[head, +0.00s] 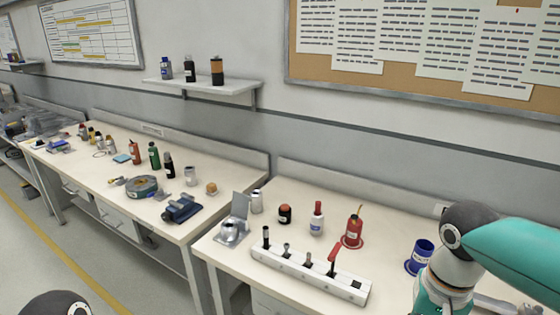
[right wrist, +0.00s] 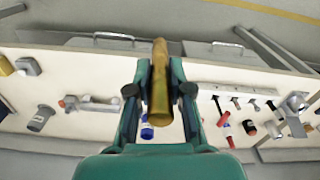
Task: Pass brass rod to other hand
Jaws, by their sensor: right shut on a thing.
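The brass rod (right wrist: 160,92) shows in the right wrist view as a golden bar between the fingers of my right gripper (right wrist: 160,82). My right gripper is shut on it, and the rod sticks out past the fingertips. In the head view my right arm comes in at the lower right, but its gripper and the rod are not seen there. My left gripper is in neither view.
Below my right arm is a workbench with a white tool rack (head: 310,276), a red oil can (head: 352,232), a white bottle with a red cap (head: 317,222) and a blue cup (head: 420,256). A second bench with a vise (head: 183,209) stands further left.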

